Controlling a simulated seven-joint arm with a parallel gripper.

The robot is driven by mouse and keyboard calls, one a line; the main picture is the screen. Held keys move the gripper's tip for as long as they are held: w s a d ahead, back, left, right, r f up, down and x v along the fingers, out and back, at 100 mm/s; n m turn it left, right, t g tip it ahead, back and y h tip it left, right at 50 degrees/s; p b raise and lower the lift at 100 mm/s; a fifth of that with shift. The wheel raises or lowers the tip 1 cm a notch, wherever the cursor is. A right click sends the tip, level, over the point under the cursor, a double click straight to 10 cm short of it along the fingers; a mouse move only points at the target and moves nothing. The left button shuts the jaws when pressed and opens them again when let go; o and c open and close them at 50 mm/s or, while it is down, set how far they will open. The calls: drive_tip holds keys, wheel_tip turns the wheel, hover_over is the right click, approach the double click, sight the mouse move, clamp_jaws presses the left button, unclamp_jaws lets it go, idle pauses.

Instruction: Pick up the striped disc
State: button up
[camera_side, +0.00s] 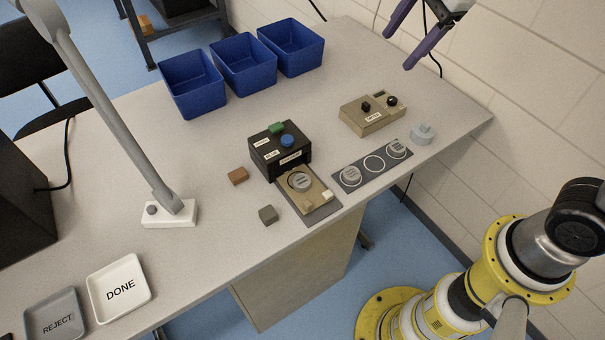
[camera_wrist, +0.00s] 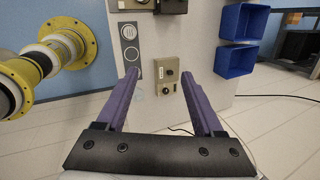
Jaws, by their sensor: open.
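A dark strip (camera_side: 362,167) at the right of the table has a pale disc with line markings (camera_side: 351,176) at its near end. A similar disc (camera_side: 397,150) is at its far end, and the ring between them is empty. A third marked disc (camera_side: 299,181) sits on the plate in front of the black press. At this size I cannot tell for sure which is striped. In the wrist view, one disc on the strip shows clear lines (camera_wrist: 128,32). My gripper (camera_side: 398,51) is open and empty, above and beyond the strip; its purple fingers show in the wrist view (camera_wrist: 160,74).
The black press (camera_side: 266,146) and a beige control box (camera_side: 361,120) stand near the strip. Blue bins (camera_side: 193,90) line the back. DONE (camera_side: 104,303) and REJECT (camera_side: 72,306) trays lie front left.

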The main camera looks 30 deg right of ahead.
drive_tip(key=w+a+f+m+g, duration=0.2)
drive_tip(key=w+a+f, duration=0.3)
drive_tip(key=w+f, duration=0.1)
drive_tip(key=g, duration=0.2)
hover_over(302, 180)
drive_tip(key=shift+n+h, duration=0.3)
drive_tip(key=shift+h, duration=0.1)
drive_tip(key=f, duration=2.2)
drive_tip(key=shift+s, duration=0.2)
drive_tip(key=shift+w+f, duration=0.2)
drive_tip(key=shift+f, duration=2.75)
clamp_jaws()
